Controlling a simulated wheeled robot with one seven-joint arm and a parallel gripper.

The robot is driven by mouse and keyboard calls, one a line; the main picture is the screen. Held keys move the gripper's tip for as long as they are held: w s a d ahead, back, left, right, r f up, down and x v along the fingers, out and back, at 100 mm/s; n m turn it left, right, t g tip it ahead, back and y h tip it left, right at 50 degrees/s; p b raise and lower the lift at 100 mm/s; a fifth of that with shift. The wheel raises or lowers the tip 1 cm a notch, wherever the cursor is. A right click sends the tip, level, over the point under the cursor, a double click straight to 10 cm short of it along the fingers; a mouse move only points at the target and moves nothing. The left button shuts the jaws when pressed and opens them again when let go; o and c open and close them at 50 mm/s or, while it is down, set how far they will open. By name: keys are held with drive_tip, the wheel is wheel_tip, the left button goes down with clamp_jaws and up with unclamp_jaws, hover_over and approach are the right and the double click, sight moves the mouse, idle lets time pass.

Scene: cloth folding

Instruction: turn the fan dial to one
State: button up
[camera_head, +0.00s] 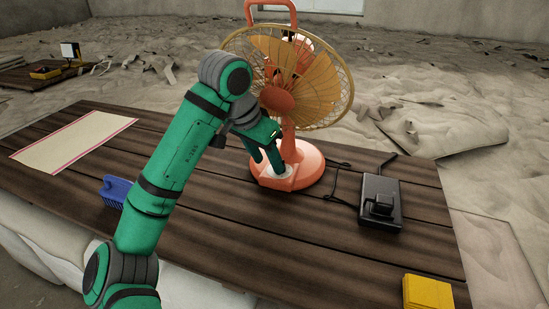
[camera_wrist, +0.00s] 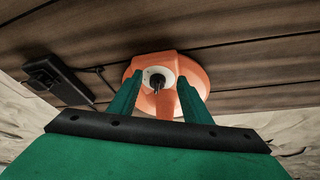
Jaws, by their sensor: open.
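An orange fan (camera_head: 288,85) with a round wire cage stands on the dark wooden table. Its round orange base (camera_head: 308,172) carries a pale dial plate on the front. In the wrist view the dial (camera_wrist: 157,80) shows as a dark knob on a white disc on the orange base (camera_wrist: 195,75). My gripper (camera_head: 270,168) is at the front of the base, over the dial area, which its fingers partly hide in the head view. In the wrist view my gripper (camera_wrist: 161,85) is open, with one finger on each side of the dial. I cannot tell whether the fingers touch it.
A black box-shaped device (camera_head: 380,203) with a cord lies right of the fan. A yellow block (camera_head: 427,292) sits at the table's front right, a blue brush-like object (camera_head: 115,190) at left. A pale mat (camera_head: 72,142) lies far left. The wooden table (camera_head: 330,250) is clear in front.

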drive_tip(key=s+a, duration=0.5)
drive_tip(key=s, duration=0.2)
drive_tip(key=shift+a, duration=0.35)
drive_tip(key=shift+s, duration=0.1)
drive_tip(key=shift+c, duration=0.6)
